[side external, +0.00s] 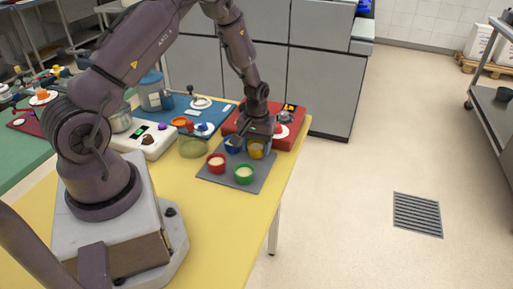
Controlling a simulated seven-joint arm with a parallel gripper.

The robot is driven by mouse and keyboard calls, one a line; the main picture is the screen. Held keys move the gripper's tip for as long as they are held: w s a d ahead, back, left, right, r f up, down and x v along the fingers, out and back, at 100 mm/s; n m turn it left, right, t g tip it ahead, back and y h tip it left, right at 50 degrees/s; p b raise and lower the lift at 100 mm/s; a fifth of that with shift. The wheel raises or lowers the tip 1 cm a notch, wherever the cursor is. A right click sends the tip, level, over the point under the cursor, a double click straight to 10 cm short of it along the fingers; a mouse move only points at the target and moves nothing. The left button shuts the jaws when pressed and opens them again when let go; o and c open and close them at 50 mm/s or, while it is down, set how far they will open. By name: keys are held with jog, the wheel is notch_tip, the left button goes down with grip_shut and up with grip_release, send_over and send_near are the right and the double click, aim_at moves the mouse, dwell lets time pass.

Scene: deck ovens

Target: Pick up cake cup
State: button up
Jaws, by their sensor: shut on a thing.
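Several cake cups stand on a grey tray (228,182) on the yellow table. A red cup (215,164) and a green cup (244,175) show pale fillings and stand clear at the front. A blue cup (233,147) is behind them, partly covered by my gripper. A yellow cup (257,151) is at the back right, directly under my gripper. My gripper (255,140) points down and appears shut on the yellow cup, with its upper part hidden by the fingers. I cannot tell whether that cup is lifted off the tray.
A red board (292,138) with small items lies behind the tray. A blue mat (213,110), a clear greenish bowl (193,148) and a white scale-like device (133,137) are to the left. The table's right edge is close to the tray; its front area is clear.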

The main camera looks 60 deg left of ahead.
notch_tip(320, 180, up, 3)
jog(key=shift+f, duration=0.2)
jog(key=s+d+r, duration=0.5)
jog(key=s+r, duration=0.4)
jog(key=s, duration=0.4)
jog(key=shift+n, duration=0.6)
jog(key=w+a+f, duration=0.1)
jog(key=w+a, duration=0.3)
jog(key=a, duration=0.2)
jog(key=w+a+f, duration=0.2)
jog(key=w+a, duration=0.3)
jog(key=a, duration=0.1)
jog(key=w+a+f, duration=0.2)
jog(key=w+a, duration=0.3)
jog(key=a, duration=0.1)
jog(key=shift+w+a+f, duration=0.15)
jog(key=shift+a, duration=0.05)
jog(key=w+a, duration=0.1)
jog(key=a, duration=0.1)
jog(key=w+a, duration=0.1)
jog(key=shift+w+a+r, duration=0.15)
jog(key=shift+w+r, duration=0.15)
jog(key=shift+m, duration=0.4)
jog(key=w+a+r, duration=0.1)
jog(key=w+r, duration=0.1)
jog(key=shift+w+a+r, duration=0.35)
jog(key=shift+a+r, duration=0.05)
jog(key=shift+s+d+f, duration=0.1)
jog(key=shift+d, duration=0.05)
jog(key=shift+f, duration=2.5)
